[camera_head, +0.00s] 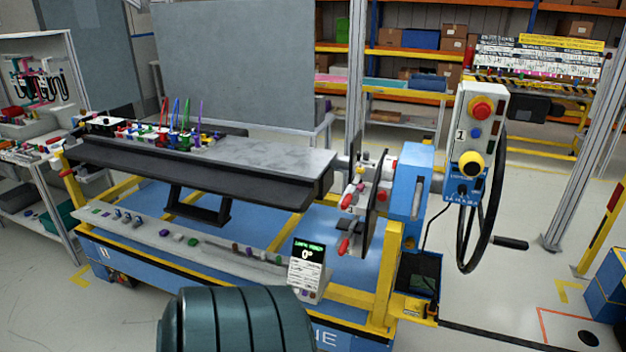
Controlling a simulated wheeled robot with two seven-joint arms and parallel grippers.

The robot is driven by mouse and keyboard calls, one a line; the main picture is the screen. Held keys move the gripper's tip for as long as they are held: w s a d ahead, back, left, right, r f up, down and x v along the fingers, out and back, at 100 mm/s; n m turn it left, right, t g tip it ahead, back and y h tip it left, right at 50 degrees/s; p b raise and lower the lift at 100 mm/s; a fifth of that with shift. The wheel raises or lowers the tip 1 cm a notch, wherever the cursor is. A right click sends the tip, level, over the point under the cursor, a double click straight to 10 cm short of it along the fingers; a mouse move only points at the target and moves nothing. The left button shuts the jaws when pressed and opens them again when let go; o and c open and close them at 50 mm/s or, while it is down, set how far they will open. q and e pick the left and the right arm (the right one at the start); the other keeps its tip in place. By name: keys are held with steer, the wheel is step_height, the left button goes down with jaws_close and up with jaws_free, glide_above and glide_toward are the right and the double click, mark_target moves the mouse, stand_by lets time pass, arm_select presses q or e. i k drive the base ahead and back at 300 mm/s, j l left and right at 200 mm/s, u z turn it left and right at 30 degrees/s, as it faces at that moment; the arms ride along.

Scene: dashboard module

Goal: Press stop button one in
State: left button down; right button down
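A grey-white control box (479,135) marked "1" stands at the right end of the dashboard rig. A red round stop button (481,108) on a yellow base sits at its top. A blue button (476,133) and a large yellow and black knob (469,164) sit below it. The red button appears to stand out from the box face; its exact depth is hard to tell. Neither gripper is in view, and nothing touches the box. A dark teal ribbed part, likely one of my arm links, fills the bottom middle.
A black handwheel (484,262) with a crank handle hangs beside the control box. The dashboard module (200,165) lies on a blue and yellow frame (345,310). A small display (307,265) stands at its front. The floor at right is mostly clear.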

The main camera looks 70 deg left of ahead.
mark_target(481, 112)
steer(key=u, duration=1.4)
